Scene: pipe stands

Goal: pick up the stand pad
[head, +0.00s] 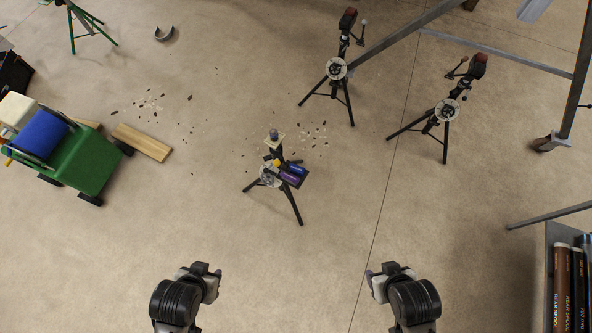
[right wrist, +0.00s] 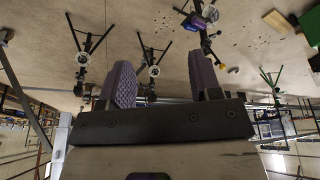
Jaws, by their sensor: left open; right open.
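Nothing in view is clearly labelled as the stand pad. A small grey curved piece (head: 164,34) lies alone on the floor at the far left in the head view and may be it. My left gripper (head: 214,280) is open and empty near the bottom, left of centre. My right gripper (head: 374,281) is open and empty right of centre; its spread fingers show in the right wrist view (right wrist: 163,82). Both are apart from the stands.
Two black stands with red tops, one (head: 337,70) back centre and one (head: 448,108) back right, stand near a metal frame (head: 497,54). A green cart (head: 81,158) and wooden boards (head: 142,143) are left. Floor before the middle stand is clear.

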